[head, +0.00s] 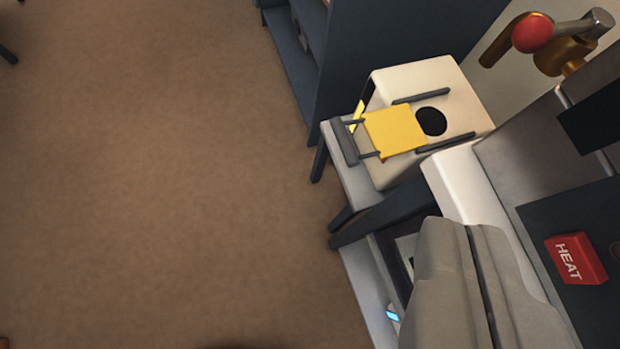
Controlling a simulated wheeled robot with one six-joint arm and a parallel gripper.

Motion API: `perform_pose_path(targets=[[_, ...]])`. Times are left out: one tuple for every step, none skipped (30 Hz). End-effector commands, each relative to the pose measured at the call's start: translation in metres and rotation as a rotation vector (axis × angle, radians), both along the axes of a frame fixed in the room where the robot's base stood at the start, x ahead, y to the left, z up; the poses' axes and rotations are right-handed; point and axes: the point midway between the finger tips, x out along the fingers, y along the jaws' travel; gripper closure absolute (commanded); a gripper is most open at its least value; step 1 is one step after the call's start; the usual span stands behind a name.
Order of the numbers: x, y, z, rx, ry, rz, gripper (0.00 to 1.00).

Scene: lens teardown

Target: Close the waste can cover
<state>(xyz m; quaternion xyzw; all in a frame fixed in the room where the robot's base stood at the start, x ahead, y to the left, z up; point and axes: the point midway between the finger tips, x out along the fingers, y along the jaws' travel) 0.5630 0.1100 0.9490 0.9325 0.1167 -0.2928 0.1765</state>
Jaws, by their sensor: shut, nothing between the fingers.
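The waste can looks to be the cream box (385,80) at the upper right, standing on a light grey stand. Its cover appears to be the yellow plate (396,131), lying between two dark rails on the box's face. The plate sits to the left of a round black hole (431,121), which shows uncovered. A dark grey handle bar (345,142) joins the plate by two thin rods and sticks out past the box's left edge. My gripper (466,225) is shut and empty at the lower right, apart from the box and cover.
A dark blue cabinet (365,40) stands behind the box. At right are a machine with a red HEAT button (576,259) and a brass fitting with a red ball (533,33). The brown floor (170,180) at left is mostly clear.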

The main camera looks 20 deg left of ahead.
Motion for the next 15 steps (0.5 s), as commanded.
perform_pose_path(targets=[[0.009,0.010,-0.015,-0.025,0.033,0.019,1.00],[0.013,0.015,-0.023,-0.041,0.050,0.029,1.00],[0.019,0.021,-0.033,-0.060,0.073,0.042,1.00],[0.023,0.027,-0.041,-0.076,0.090,0.054,1.00],[0.027,0.032,-0.049,-0.090,0.105,0.064,1.00],[0.032,0.038,-0.060,-0.111,0.128,0.077,1.00],[0.036,0.044,-0.068,-0.128,0.144,0.088,1.00],[0.039,0.049,-0.076,-0.143,0.159,0.099,1.00],[0.044,0.056,-0.088,-0.165,0.181,0.113,1.00],[0.047,0.061,-0.096,-0.182,0.197,0.123,1.00],[0.049,0.066,-0.105,-0.198,0.213,0.135,1.00],[0.053,0.073,-0.116,-0.220,0.232,0.149,1.00],[0.056,0.078,-0.124,-0.236,0.245,0.159,1.00],[0.058,0.083,-0.131,-0.250,0.259,0.169,1.00],[0.060,0.088,-0.141,-0.270,0.275,0.181,1.00]])
